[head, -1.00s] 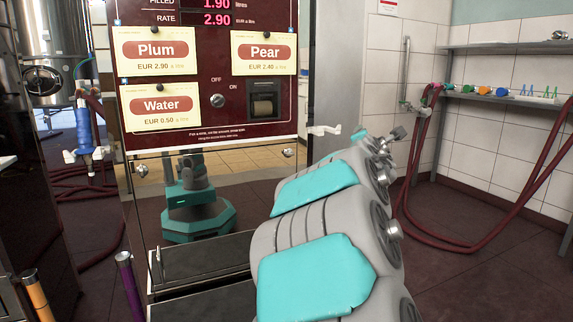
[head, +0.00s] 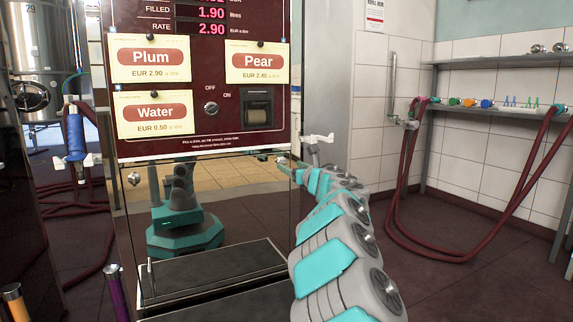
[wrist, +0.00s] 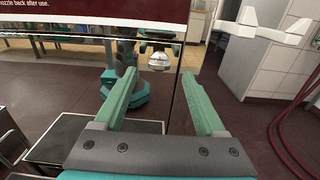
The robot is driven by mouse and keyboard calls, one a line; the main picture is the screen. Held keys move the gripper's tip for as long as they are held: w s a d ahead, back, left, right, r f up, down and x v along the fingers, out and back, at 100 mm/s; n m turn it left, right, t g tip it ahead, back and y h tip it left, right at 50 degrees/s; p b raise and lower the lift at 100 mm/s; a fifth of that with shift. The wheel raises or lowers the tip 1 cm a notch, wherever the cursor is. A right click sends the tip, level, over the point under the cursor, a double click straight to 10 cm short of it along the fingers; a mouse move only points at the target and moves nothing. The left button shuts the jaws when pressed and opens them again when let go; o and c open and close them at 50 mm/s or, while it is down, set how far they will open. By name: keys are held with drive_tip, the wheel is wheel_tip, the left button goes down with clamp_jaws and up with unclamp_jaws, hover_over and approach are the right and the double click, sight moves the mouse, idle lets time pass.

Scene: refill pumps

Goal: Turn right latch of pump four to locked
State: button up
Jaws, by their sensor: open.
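The pump (head: 207,145) has a dark maroon front with Plum, Water and Pear cards above a mirror-like lower panel (head: 235,225). A small silver fitting, seemingly a latch (head: 134,178), shows at the panel's upper left. In the wrist view a rounded silver piece (wrist: 158,62), seemingly the right latch, shows near the panel's right edge. I cannot tell its turned position. My gripper (wrist: 158,77) is open and empty, its teal fingers pointing at the panel with the silver piece ahead between them. In the head view my arm covers the panel's right side. No pump number is readable.
A white holder (head: 317,138) juts from the pump's right side, also at upper right in the wrist view (wrist: 265,25). Red hoses (head: 400,215) hang below a wall shelf (head: 500,112) at right. A dark tray (head: 215,270) stands low before the panel.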

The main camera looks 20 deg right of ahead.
sight(285, 162)
drive_tip(key=shift+w+a+r+p, duration=0.1)
drive_tip(key=shift+w+p, duration=0.2)
drive_tip(key=shift+w, duration=1.6)
clamp_jaws()
